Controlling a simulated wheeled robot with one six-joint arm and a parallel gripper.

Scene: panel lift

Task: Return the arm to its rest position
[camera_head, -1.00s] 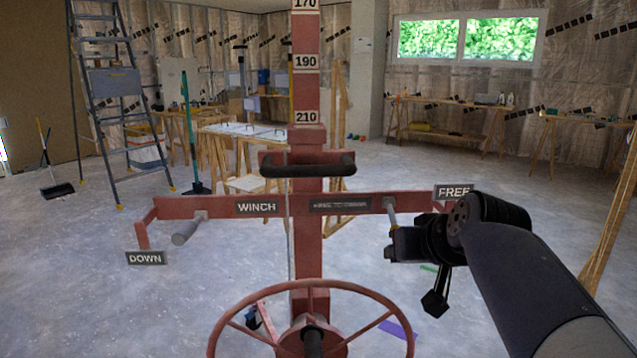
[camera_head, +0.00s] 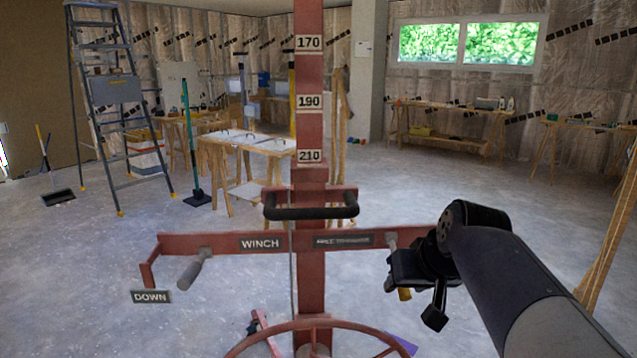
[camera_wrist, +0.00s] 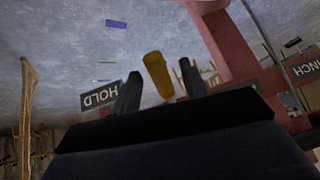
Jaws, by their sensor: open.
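My gripper (camera_head: 396,276) is at the right end of the red lift's crossbar (camera_head: 222,243), with my arm reaching in from the lower right. In the wrist view its two dark fingers are apart, and a yellow grip (camera_wrist: 157,72) shows in the gap between them. I cannot tell whether they touch it. The yellow grip (camera_head: 404,294) also shows just below my gripper in the head view. A HOLD plate (camera_wrist: 101,96) is upside down beside the left finger in the wrist view. A grey handle (camera_head: 195,268) and a DOWN plate (camera_head: 151,297) are at the crossbar's left end.
The red mast (camera_head: 310,127) with its black-gripped bar (camera_head: 310,212) and handwheel (camera_head: 315,324) stands close in front. A stepladder (camera_head: 115,100), a broom (camera_head: 193,150) and worktables (camera_head: 262,146) stand behind to the left. Open floor lies beyond on the right.

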